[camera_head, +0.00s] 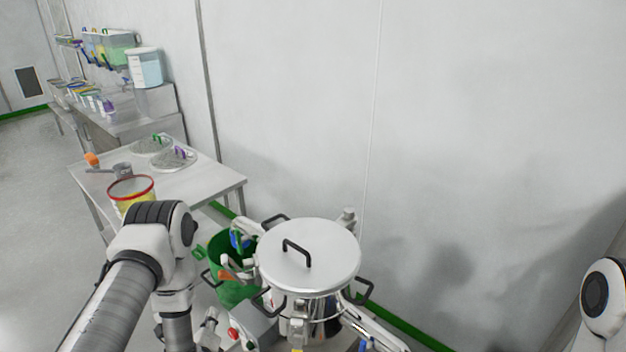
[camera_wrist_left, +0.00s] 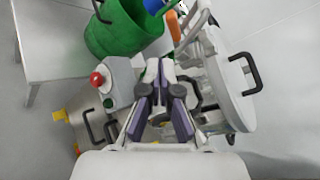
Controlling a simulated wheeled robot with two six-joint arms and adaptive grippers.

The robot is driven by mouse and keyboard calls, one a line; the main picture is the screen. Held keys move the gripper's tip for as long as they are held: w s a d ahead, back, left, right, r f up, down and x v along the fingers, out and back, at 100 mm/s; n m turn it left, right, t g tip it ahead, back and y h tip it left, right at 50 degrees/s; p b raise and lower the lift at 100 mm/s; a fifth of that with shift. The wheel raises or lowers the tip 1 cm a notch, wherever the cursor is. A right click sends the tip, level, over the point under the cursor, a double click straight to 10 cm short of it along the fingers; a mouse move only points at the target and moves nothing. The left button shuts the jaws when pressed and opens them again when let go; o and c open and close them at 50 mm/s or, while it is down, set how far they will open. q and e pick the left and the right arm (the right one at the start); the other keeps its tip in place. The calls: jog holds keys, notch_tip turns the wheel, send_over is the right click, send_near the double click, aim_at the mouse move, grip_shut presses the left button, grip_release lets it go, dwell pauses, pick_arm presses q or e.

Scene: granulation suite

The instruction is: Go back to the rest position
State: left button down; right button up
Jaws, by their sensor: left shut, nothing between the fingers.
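My left arm comes in from the left in the head view and bends down at its elbow. In the left wrist view my left gripper (camera_wrist_left: 160,78) has its dark fingers together with nothing between them. It is over the machine, between the red button (camera_wrist_left: 97,79) and the steel vessel. The vessel's round lid (camera_head: 318,262), with a black handle, is on top and also shows in the left wrist view (camera_wrist_left: 222,70). Only a white link of my right arm shows at the right edge; my right gripper is out of view.
A green bucket (camera_head: 233,287) stands beside the vessel. Another bench with bins is at the back left. A plain wall runs behind the vessel.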

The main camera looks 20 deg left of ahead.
pick_arm(q)
jog(key=s+d+f+n+g+h+b, duration=0.2)
jog(key=s+d+f+n+g+b, duration=0.15)
jog(key=d+f, duration=0.25)
jog(key=s+d+f+n+g+h+b, duration=0.2)
jog(key=s+d+f+h+b, duration=0.15)
jog(key=d+f, duration=0.35)
jog(key=s+d+f+n+g, duration=0.2)
jog(key=s+n+g, duration=0.6)
jog(key=s+n, duration=0.8)
jog(key=shift+d+f+n+b, duration=0.15)
jog(key=shift+f+n+b, duration=0.15)
jog(key=shift+f+n, duration=0.4)
jog(key=shift+g, duration=0.25)
